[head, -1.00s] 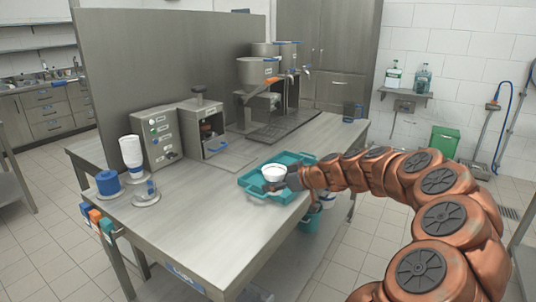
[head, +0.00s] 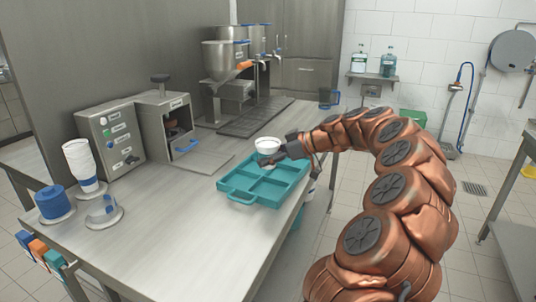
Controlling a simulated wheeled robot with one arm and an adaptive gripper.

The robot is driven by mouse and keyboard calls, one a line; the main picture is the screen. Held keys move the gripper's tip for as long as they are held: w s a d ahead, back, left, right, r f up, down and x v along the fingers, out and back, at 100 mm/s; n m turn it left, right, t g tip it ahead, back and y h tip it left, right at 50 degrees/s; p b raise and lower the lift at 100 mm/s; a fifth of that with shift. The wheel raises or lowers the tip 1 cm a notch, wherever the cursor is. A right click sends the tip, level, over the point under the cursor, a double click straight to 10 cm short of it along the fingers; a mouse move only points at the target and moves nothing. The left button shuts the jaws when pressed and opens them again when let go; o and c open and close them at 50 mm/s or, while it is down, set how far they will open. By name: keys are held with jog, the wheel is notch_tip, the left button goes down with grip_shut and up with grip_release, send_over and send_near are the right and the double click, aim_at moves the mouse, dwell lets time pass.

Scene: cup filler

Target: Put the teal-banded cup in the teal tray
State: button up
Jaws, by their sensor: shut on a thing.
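A white cup (head: 267,145) is held by my gripper (head: 279,154) above the far left part of the teal tray. Only its white rim and upper side show clearly; I cannot make out a band. My gripper is shut on it, coming in from the right. The teal tray (head: 242,201) lies on the steel table near its right edge and is divided into compartments. The far left part of the tray is partly hidden by the cup and gripper. I cannot tell whether the cup's base touches the tray.
A control box (head: 112,139), a machine with an open front (head: 168,125) and dispensers (head: 222,62) line the back. The front table area is clear.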

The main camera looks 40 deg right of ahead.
aim_at(269, 168)
jog(key=shift+f, duration=2.05)
notch_tip(269, 168, down, 5)
jog(key=b, duration=0.5)
jog(key=shift+b, duration=0.35)
jog(key=shift+f+b, duration=0.3)
jog(key=shift+b, duration=0.3)
jog(key=o, duration=1.4)
jog(key=shift+c, duration=0.2)
jog(key=shift+s+r, duration=0.1)
jog(key=v, duration=1)
jog(key=shift+s+d+r, duration=0.1)
jog(key=shift+d, duration=0.15)
jog(key=shift+s+d+r, duration=0.25)
jog(key=shift+s+r, duration=0.05)
jog(key=shift+s, duration=0.25)
